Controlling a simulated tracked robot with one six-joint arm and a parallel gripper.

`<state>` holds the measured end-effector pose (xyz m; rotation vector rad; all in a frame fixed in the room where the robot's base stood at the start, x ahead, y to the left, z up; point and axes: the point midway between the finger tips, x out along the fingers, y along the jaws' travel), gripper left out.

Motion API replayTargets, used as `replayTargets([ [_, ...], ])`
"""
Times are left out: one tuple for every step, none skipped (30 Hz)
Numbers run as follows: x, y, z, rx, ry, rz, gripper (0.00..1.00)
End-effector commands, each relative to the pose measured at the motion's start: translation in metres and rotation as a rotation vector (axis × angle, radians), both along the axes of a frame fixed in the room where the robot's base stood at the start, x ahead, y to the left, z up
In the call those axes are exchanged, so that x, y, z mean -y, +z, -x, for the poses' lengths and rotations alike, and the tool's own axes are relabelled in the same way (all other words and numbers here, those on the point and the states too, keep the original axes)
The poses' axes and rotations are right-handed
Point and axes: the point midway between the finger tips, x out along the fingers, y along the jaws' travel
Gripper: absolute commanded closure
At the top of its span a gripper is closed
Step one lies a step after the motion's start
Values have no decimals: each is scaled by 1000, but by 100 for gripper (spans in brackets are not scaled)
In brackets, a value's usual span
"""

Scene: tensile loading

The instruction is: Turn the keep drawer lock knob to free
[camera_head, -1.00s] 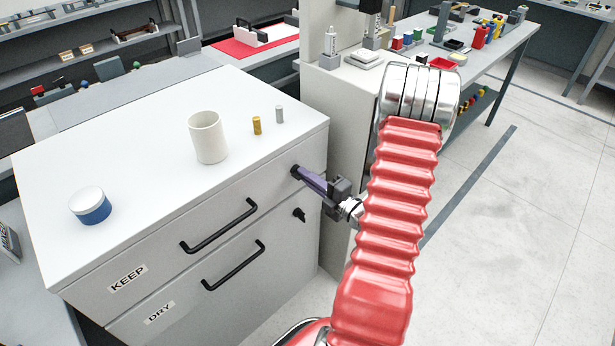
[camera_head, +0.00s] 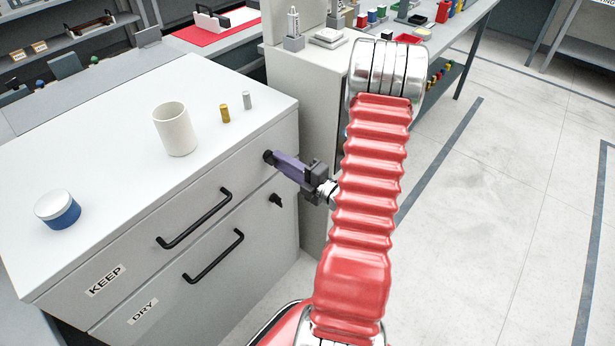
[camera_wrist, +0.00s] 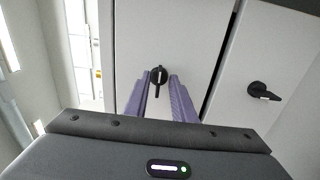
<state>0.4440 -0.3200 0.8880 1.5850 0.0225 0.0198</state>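The keep drawer (camera_head: 140,265), labelled KEEP, is the upper drawer of the white cabinet and looks closed. Its black lock knob (camera_wrist: 157,77) shows in the wrist view, its lever pointing down in that picture. My gripper (camera_wrist: 158,80) has its two purple fingers apart, one on each side of the knob, with a gap visible around the lever. Whether either finger touches it I cannot tell. In the head view my gripper (camera_head: 275,160) is at the front's upper right corner and mostly hides the knob.
The dry drawer's black knob (camera_head: 276,199) sits just below; it also shows in the wrist view (camera_wrist: 263,92). Black bar handles (camera_head: 195,220) stick out left of the knobs. A white cup (camera_head: 175,130), a blue jar (camera_head: 58,210) and two small cylinders (camera_head: 225,113) stand on the cabinet.

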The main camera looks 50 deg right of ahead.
Motion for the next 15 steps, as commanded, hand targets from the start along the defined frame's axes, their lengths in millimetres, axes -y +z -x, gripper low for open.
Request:
replayTargets([
  [1, 0, 6, 0, -3, -1, 77],
  [1, 0, 9, 0, -3, -1, 77],
  [1, 0, 14, 0, -3, -2, 77],
  [1, 0, 18, 1, -4, -2, 77],
  [1, 0, 22, 1, -4, -3, 77],
  [2, 0, 27, 1, -4, -2, 77],
  [2, 0, 31, 1, -4, -2, 77],
  [2, 0, 35, 1, -4, -1, 77],
  [2, 0, 40, 0, -4, -1, 77],
  [2, 0, 43, 0, -4, -1, 77],
  [2, 0, 47, 0, -4, -2, 77],
  [2, 0, 52, 0, -4, -2, 77],
  [2, 0, 56, 0, -5, -2, 77],
  [3, -1, 60, 0, -4, -2, 77],
  [3, -1, 64, 0, -5, -2, 77],
])
